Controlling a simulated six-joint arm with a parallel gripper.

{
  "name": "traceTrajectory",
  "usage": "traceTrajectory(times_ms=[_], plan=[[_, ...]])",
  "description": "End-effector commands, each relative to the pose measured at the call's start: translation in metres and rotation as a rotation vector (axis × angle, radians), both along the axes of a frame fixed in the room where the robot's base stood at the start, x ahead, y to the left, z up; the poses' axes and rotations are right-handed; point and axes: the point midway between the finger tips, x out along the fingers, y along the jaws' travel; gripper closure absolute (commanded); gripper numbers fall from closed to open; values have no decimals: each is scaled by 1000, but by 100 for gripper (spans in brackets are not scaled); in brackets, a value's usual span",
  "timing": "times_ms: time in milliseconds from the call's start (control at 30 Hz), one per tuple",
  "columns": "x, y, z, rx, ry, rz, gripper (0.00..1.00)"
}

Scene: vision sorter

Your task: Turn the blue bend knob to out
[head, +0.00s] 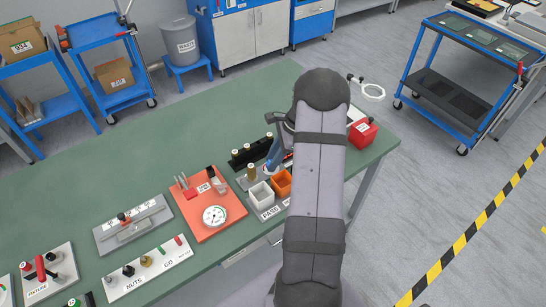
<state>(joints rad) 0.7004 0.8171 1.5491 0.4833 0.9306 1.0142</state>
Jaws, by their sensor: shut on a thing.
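My gripper (269,169) reaches down at the grey plate (242,184) behind the white and orange bins. It is shut, with its tips at a small knob spot on that plate. The blue bend knob is not clearly seen there; the jaws and my arm cover the spot, and its pointing direction cannot be read. A brass-coloured knob (251,172) stands upright on the plate just left of the jaws.
A white bin (262,196) and an orange bin (282,183) stand close in front. A black rack (243,158) lies behind. An orange gauge board (207,205) is to the left, a red box (362,131) to the right. The green bench's back left is clear.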

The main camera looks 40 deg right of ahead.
Motion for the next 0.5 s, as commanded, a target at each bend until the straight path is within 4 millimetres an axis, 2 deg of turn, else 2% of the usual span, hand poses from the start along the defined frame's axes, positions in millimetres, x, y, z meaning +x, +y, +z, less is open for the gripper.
traceTrajectory(times_ms=[500], plan=[[4, -1, -1, -2, 1, 494, 97]])
